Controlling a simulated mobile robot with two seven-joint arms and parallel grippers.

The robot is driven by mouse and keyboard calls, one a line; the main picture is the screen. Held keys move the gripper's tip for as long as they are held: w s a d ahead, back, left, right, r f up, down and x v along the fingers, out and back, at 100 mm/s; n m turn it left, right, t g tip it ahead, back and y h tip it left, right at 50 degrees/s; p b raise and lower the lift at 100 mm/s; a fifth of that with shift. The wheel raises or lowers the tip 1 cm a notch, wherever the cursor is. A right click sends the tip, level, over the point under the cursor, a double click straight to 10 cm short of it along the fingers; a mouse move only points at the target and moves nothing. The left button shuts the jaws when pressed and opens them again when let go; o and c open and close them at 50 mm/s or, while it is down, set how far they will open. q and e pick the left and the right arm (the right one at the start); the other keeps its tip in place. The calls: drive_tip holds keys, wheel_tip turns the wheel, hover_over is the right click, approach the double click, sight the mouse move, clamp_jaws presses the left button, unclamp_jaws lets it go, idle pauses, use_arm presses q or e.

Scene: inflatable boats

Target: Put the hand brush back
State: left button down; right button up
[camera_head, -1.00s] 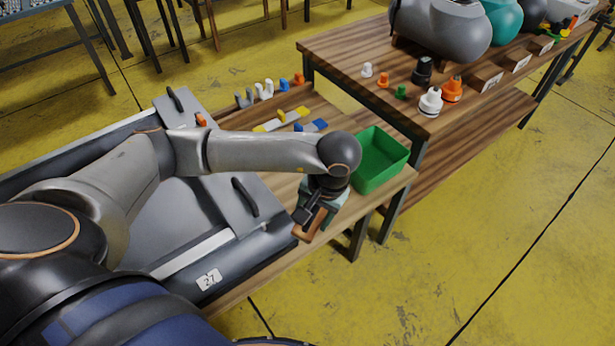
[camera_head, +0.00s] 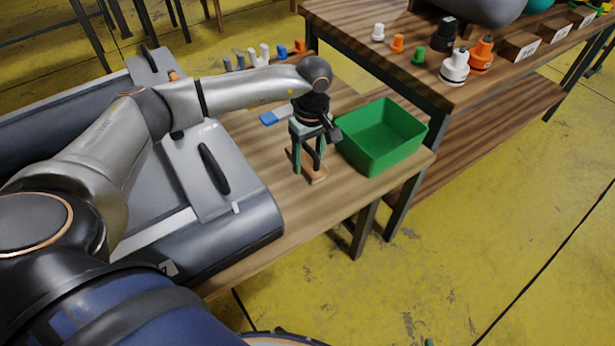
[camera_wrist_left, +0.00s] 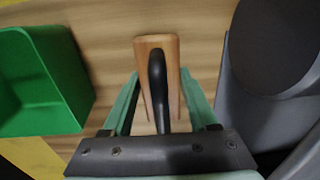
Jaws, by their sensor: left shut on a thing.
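The hand brush (camera_head: 318,176) has a wooden block and a dark handle. It is low over the wooden bench, left of the green bin, and I cannot tell whether it touches the bench top. My left gripper (camera_head: 309,166) points down and is shut on the brush. In the left wrist view, the wooden block (camera_wrist_left: 158,42) and the black handle lie between the teal fingers (camera_wrist_left: 160,105). The brush's underside is hidden. My right gripper is not in view.
The green bin (camera_head: 350,150) stands close beside my gripper on the bench (camera_head: 270,212). The grey boat (camera_head: 255,218) lies to the left. Several valve fittings and a blue piece (camera_head: 268,118) are behind. A higher table (camera_head: 410,72) with caps and pumps stands at the right.

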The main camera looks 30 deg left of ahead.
use_arm(q)
wheel_tip(320, 180, down, 7)
drive_tip(key=shift+r+b, duration=0.1)
drive_tip(key=shift+b, duration=0.35)
drive_tip(key=c, duration=0.6)
unclamp_jaws()
drive_tip(key=shift+c, duration=0.2)
drive_tip(key=o, duration=0.5)
